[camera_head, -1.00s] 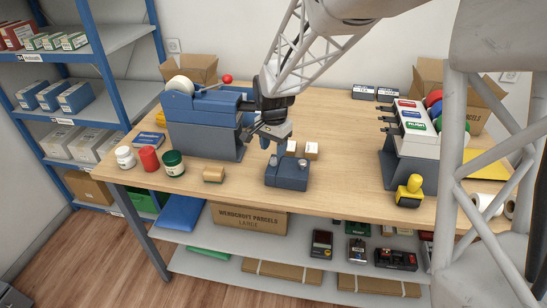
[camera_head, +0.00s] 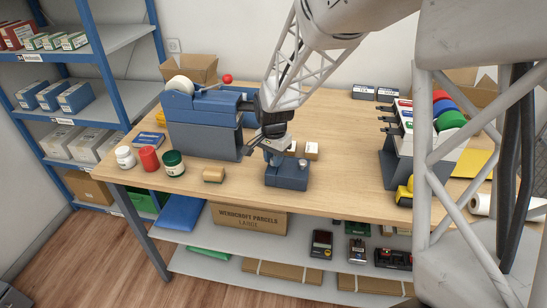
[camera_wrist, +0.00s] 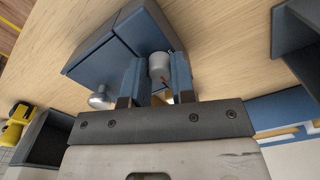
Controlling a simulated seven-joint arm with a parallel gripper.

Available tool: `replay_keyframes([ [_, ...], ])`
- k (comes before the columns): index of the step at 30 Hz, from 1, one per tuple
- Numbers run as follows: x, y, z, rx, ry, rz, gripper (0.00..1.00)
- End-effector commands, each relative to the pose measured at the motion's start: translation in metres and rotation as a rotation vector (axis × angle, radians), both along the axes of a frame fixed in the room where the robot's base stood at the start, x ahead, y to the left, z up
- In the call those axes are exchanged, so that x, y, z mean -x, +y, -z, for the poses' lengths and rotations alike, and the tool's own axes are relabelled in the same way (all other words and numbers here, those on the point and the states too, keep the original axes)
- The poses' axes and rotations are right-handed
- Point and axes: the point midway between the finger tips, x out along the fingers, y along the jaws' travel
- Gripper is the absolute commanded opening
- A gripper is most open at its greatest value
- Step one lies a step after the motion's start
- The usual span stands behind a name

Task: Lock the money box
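The money box is most likely the small blue box (camera_head: 287,176) at the front middle of the counter. The wrist view shows its blue top and side (camera_wrist: 105,45), a silver knob (camera_wrist: 100,98) and a grey cylinder (camera_wrist: 159,66) with a small red mark beside it. My gripper (camera_head: 268,153) is at the box's upper left. In the wrist view its two blue fingers (camera_wrist: 157,72) stand apart, with the grey cylinder between their tips. Contact with the cylinder cannot be made out. My gripper hides part of the box top in the head view.
A large blue-grey machine (camera_head: 205,125) stands close on the left. A wooden-handled stamp (camera_head: 213,174) and several jars (camera_head: 148,159) are at the left front. A card rack (camera_head: 398,160) and yellow stamp (camera_head: 404,192) are at the right.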

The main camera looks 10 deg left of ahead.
Motion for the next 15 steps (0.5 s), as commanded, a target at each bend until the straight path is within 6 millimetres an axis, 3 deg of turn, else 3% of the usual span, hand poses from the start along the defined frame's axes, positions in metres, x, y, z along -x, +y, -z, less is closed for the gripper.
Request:
replay_keyframes([
  [1, 0.0000, 0.0000, 0.0000, 0.000, 0.000, 0.000, 0.11],
  [3, 0.0000, 0.0000, 0.0000, 0.000, 0.000, 0.000, 0.00],
  [15, 0.0002, -0.0001, 0.0004, 0.001, 0.001, -0.050, 0.00],
])
